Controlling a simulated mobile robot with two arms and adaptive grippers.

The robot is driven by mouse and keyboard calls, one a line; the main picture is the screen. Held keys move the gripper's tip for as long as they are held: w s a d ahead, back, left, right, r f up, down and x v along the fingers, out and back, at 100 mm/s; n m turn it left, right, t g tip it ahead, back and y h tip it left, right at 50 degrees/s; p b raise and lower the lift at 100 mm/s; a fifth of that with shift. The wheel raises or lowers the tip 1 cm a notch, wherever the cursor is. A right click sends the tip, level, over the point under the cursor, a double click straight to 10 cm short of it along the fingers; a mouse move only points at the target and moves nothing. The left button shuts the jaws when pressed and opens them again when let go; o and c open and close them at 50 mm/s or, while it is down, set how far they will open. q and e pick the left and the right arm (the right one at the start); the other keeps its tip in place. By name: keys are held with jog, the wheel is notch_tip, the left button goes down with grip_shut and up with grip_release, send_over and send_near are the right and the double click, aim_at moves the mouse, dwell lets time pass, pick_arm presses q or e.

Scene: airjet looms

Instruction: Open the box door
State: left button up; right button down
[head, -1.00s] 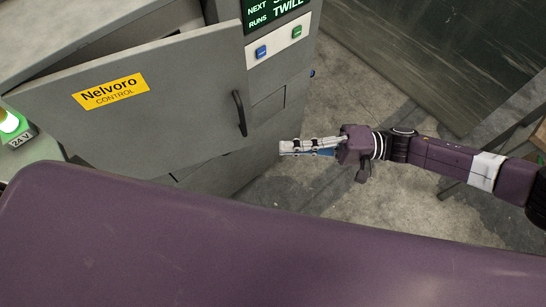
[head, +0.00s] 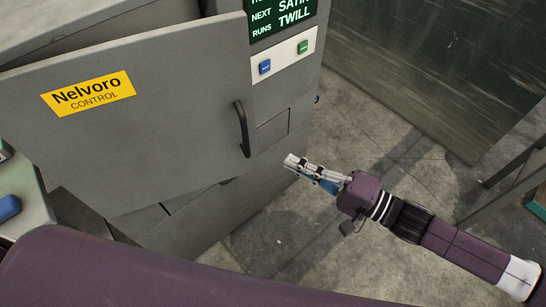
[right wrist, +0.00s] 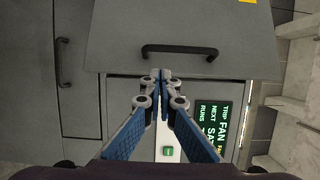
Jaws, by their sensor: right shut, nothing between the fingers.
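The box door (head: 170,125) is a grey panel with a yellow "Nelvoro CONTROL" label (head: 88,94) and a black bar handle (head: 242,129) near its right edge. It stands ajar, with a gap behind its top edge. My right gripper (head: 290,160) is shut and empty, to the right of and below the handle in the head view, apart from it. In the right wrist view the closed fingertips (right wrist: 161,74) point toward the handle (right wrist: 179,51), which appears just beyond them. The box's inside is mostly hidden. My left gripper is out of view.
A green-lit display (head: 281,17) and a panel with blue and green buttons (head: 284,56) sit right of the door. A blue button (head: 8,208) is at the left edge. Concrete floor (head: 400,150) is open at right, before a dark panel (head: 430,60).

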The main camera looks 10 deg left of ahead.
jog(key=p, duration=0.1)
send_near(240, 137)
jog(key=x, duration=0.4)
jog(key=shift+w+a, duration=0.2)
jog(key=shift+a, duration=0.1)
